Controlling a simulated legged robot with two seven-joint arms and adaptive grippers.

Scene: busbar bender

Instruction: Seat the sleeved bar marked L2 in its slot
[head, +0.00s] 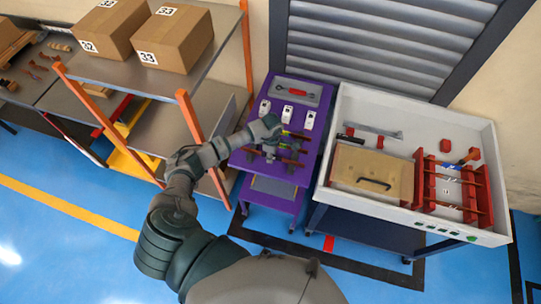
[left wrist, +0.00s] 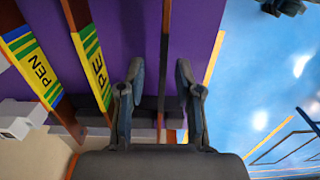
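My left gripper (head: 269,152) is over the purple cart (head: 255,185), among several copper-coloured bars (head: 293,164). In the left wrist view its two fingers (left wrist: 158,85) are apart, with a thin edge-on bar (left wrist: 165,40) running between them; I see no contact. This bar is brown with a dark middle stretch. Two other bars have yellow-green sleeves (left wrist: 92,68) with partly visible lettering like "PEN". A black holder (left wrist: 150,103) crosses under the bars. I cannot read an L2 mark on any bar. My right gripper is not in view.
Right of the cart stands a white-walled bench (head: 345,112) with a wooden panel with a handle (head: 372,172) and a red slotted frame (head: 430,180). Three white blocks (head: 287,111) and a grey tool tray (head: 312,93) are on the cart. A shelf with boxes (head: 176,38) stands left.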

